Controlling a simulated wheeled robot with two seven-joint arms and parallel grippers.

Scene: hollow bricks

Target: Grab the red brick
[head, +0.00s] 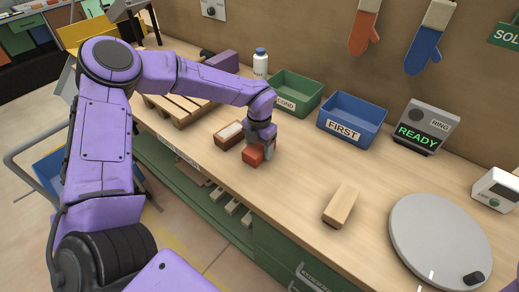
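A small red brick (253,155) is on the wooden workbench, near its front edge. My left gripper (260,148) points down right at this brick, with one finger along its right side. The other finger is mostly hidden, so I cannot tell whether the gripper is closed on the brick or only around it. My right gripper is not in view.
A reddish-brown piece with a pale top (229,134) lies just left of the gripper. A tan brick (341,204) and a grey round plate (440,240) are to the right. Behind stand a green bin (296,96), a blue bin (352,118) and a white bottle (260,64).

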